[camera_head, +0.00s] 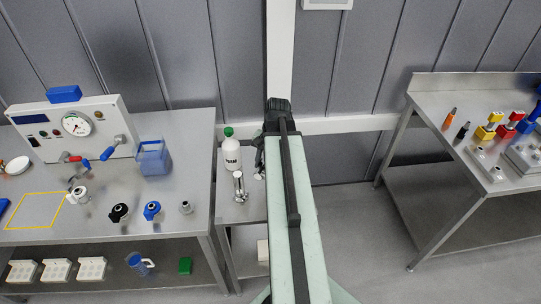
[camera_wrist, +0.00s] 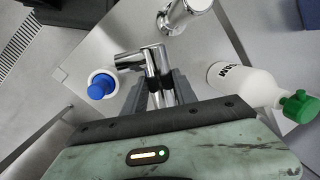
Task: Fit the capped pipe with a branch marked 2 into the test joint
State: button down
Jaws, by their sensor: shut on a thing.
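My gripper (camera_wrist: 160,88) is shut on a chrome pipe with a branch (camera_wrist: 152,60); the branch points left in the wrist view. No number or cap can be read on it. In the head view my gripper (camera_head: 260,155) is beside the white bottle, over the small middle table, and mostly hidden by my arm. A metal fitting (camera_head: 80,194) stands on the left bench below the gauge panel (camera_head: 78,130); I cannot tell whether it is the test joint.
A white bottle with a green cap (camera_head: 231,155) and a chrome cylinder (camera_head: 239,185) stand near my gripper. A white round thing with a blue top (camera_wrist: 100,87) is close left of the held pipe. Black (camera_head: 119,212) and blue (camera_head: 152,210) fittings line the left bench's front.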

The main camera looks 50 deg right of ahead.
jog(key=w+d+f+b, duration=0.1)
jog(key=w+d, duration=0.7)
jog(key=d, duration=0.2)
jog(key=shift+d+f+b, duration=0.2)
jog(key=shift+f+b, duration=2.25)
jog(key=shift+f, duration=0.1)
jog(key=c, duration=1)
grip_release()
notch_tip(320, 180, up, 13)
jog(key=s+d+p, duration=0.1)
jog(key=d+p, duration=0.1)
jog(key=p, duration=1.1)
jog(key=shift+s, duration=0.2)
